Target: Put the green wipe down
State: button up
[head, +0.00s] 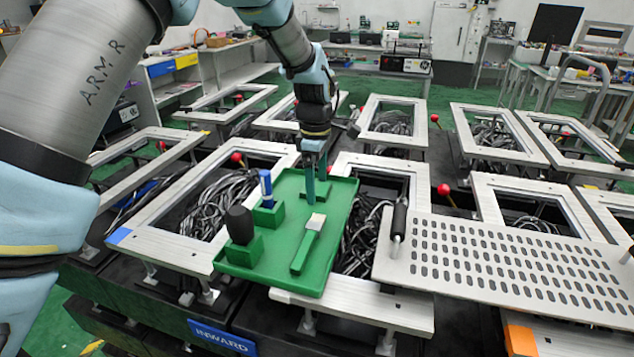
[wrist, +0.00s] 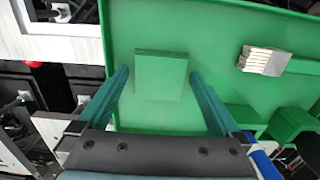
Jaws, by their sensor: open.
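The green wipe (wrist: 161,68) is a small square green block at the far end of the green tray (head: 285,277), seen in the wrist view. It appears to rest on the tray floor or a low green base; I cannot tell which. My gripper (wrist: 160,76) is open, with one finger on each side of the wipe and visible gaps between. In the head view my gripper (head: 316,188) points down over the tray's far part, and its fingers partly hide the wipe.
The tray also holds a brush with a green handle (head: 303,251), a black-handled tool (head: 240,225) and a blue-and-white tool (head: 266,188) in green holders. A perforated metal plate (head: 510,265) lies to the right. Metal frames with cables and red-knobbed levers (head: 443,189) surround the tray.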

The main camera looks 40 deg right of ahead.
notch_tip(320, 180, up, 12)
jog(key=b, duration=0.4)
jog(key=w+a+f+m, duration=0.1)
jog(key=w+a, duration=0.8)
jog(key=a, duration=0.3)
jog(key=a+f+m, duration=0.1)
jog(key=a, duration=0.7)
jog(key=w+a+f+m, duration=0.1)
jog(key=a+f, duration=0.1)
jog(key=a, duration=0.6)
jog(key=a+f+m+t, duration=0.1)
jog(key=a+m, duration=0.1)
jog(key=a, duration=0.7)
jog(key=shift+w+a+f+h, duration=0.1)
jog(key=shift+w+f+h, duration=0.2)
jog(key=shift+w, duration=0.05)
jog(key=s+a+f+m, duration=0.2)
jog(key=s+a, duration=0.4)
jog(key=a, duration=0.6)
jog(key=shift+s+f+m+t, duration=0.4)
jog(key=shift+f, duration=0.1)
